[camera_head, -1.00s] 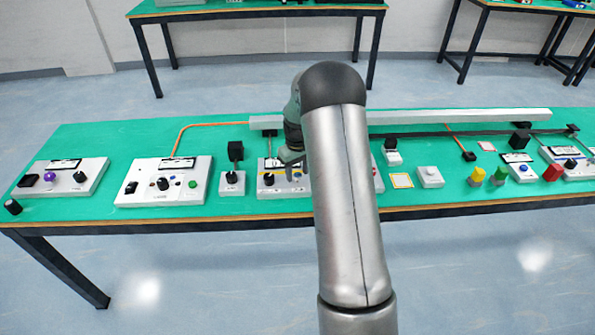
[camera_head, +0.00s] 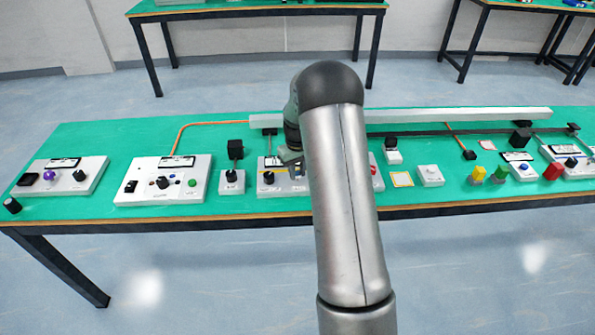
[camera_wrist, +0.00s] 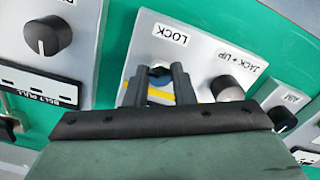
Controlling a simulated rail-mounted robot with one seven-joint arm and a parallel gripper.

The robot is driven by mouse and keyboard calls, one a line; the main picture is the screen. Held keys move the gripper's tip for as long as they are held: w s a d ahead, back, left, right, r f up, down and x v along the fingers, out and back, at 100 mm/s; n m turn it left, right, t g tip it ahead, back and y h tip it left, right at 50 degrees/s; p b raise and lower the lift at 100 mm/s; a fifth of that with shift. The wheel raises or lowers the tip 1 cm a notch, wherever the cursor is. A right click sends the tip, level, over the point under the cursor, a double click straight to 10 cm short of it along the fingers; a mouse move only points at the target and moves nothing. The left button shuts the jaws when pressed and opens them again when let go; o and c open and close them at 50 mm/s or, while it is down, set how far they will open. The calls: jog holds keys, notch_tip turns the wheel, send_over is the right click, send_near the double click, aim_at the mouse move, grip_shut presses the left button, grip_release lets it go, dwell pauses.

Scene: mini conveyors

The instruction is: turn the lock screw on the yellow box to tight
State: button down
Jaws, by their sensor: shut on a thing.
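A grey box with a yellow stripe and a "LOCK" label shows in the wrist view (camera_wrist: 147,45). In the head view the same box (camera_head: 268,188) stands on the green table, partly hidden by my arm. My gripper (camera_wrist: 160,72) has its two dark fingers closed around the lock screw (camera_wrist: 160,70) under the label. Only a small bluish bit of the screw shows between the fingers, so its turn position is hidden. In the head view my gripper (camera_head: 290,156) is above the box, its fingertips hard to make out.
A "JACK + UP" knob (camera_wrist: 228,88) sits close right of the fingers. Another box with a black knob (camera_wrist: 47,36) lies to the left. A small box with a dark knob (camera_head: 231,186) stands left of the striped box in the head view. A long grey bar (camera_head: 450,115) runs behind.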

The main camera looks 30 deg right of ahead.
aim_at(297, 173)
jog(key=m+b, duration=0.1)
jog(key=m, duration=0.4)
jog(key=shift+b, duration=0.35)
jog(key=m, duration=0.4)
jog(key=shift+m, duration=0.3)
jog(key=m, duration=0.8)
jog(key=shift+m, duration=0.6)
jog(key=c, duration=1.2)
grip_release()
notch_tip(297, 173, up, 18)
jog(key=shift+f, duration=0.2)
